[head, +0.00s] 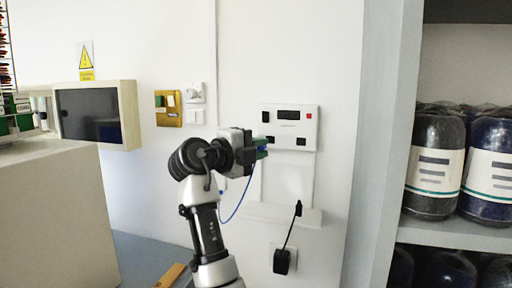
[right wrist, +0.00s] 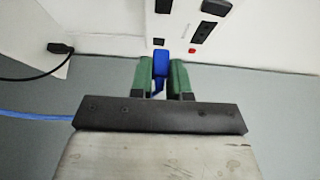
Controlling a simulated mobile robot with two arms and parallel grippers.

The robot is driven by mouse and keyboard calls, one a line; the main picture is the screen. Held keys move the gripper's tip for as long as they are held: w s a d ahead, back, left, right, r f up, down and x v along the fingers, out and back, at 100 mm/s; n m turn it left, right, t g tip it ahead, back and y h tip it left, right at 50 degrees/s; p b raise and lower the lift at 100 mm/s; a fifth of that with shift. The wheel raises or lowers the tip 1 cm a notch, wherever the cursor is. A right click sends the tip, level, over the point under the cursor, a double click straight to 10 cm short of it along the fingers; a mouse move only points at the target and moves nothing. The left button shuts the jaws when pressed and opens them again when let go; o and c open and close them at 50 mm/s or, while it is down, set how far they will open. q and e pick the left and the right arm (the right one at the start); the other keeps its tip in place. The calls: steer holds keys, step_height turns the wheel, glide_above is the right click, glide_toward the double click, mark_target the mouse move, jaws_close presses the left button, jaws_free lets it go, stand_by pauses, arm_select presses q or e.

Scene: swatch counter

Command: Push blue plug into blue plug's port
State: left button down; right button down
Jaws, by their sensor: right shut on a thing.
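My right gripper (head: 262,147) is at the lower left of the white wall panel (head: 285,128). Its green fingers (right wrist: 162,84) are shut on the blue plug (right wrist: 161,62), which points toward the panel. A dark port (right wrist: 158,42) lies just beyond the plug's tip in the right wrist view. I cannot tell whether the tip touches or enters it. The blue cable (head: 237,207) hangs from the plug in a loop and also shows in the right wrist view (right wrist: 35,115). My left gripper is not in view.
The panel also has other dark sockets and a red button (head: 308,115). Below it, a black plug (head: 298,208) stands on a white ledge (head: 262,212), its cable running to a black adapter (head: 281,261). A shelf with dark rolls (head: 436,140) stands at the right.

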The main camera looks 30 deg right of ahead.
steer(key=w+d+p, duration=0.1)
steer(key=w+d, duration=0.1)
steer(key=shift+d+r+p, duration=0.1)
steer(key=shift+d+p, duration=0.2)
steer(key=shift+p, duration=0.1)
steer(key=shift+w+d+p, duration=0.3)
steer(key=shift+w+d, duration=0.15)
steer(key=shift+d, duration=0.05)
stand_by(0.3)
steer(key=shift+b, duration=0.4)
stand_by(0.6)
steer(key=shift+b, duration=0.35)
steer(key=shift+b, duration=0.3)
stand_by(0.5)
steer(key=shift+w+d, duration=0.4)
stand_by(0.6)
